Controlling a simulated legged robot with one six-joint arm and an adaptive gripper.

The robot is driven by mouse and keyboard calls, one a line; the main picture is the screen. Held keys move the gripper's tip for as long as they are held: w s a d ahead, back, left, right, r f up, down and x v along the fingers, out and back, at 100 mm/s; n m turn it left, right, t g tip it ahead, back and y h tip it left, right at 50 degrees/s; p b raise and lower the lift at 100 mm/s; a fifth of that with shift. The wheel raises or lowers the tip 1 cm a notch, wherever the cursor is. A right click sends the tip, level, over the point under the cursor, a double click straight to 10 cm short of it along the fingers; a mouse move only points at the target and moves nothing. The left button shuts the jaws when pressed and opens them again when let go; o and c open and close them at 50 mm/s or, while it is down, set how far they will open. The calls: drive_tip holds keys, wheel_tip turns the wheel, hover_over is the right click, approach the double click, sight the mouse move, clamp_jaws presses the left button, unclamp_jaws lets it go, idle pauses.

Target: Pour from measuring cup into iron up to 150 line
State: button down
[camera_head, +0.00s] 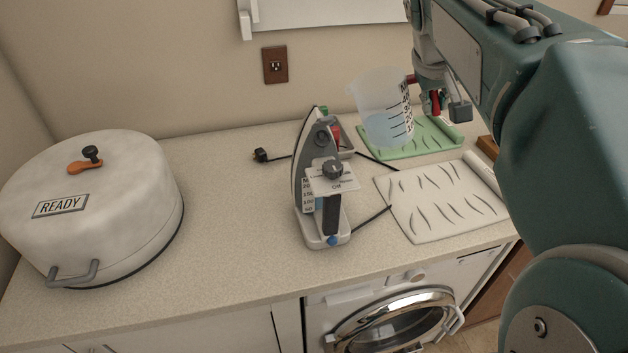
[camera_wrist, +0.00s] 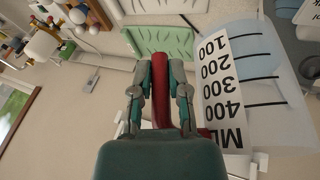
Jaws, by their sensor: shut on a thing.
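The measuring cup (camera_head: 372,97) is clear, with black marks and pale blue liquid in its lower part. It appears roughly upright with a slight lean, over the green mat, and its height above the mat is hard to judge. My gripper (camera_head: 438,101) is shut on the cup's red handle, on the cup's right side. In the wrist view, my gripper's fingers (camera_wrist: 160,92) close around the red handle beside the cup (camera_wrist: 285,75). The grey and white iron (camera_head: 312,165) stands on its heel left of the cup, apart from it. Its scale shows low on its left side; its water level is unclear.
A green ridged mat (camera_head: 445,133) lies under the cup's area, and a white ridged mat (camera_head: 440,212) lies in front. The iron's black cord and plug (camera_head: 261,155) lie on the counter. A large white lidded drum marked READY (camera_head: 105,190) stands left.

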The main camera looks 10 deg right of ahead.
drive_tip(key=d+r+y, duration=0.1)
drive_tip(key=s+d+r+t+y, duration=0.1)
drive_tip(key=d+r+y, duration=0.1)
drive_tip(key=shift+d+r+m+y, duration=0.2)
drive_tip(key=shift+r+m+y, duration=0.1)
drive_tip(key=shift+m, duration=0.1)
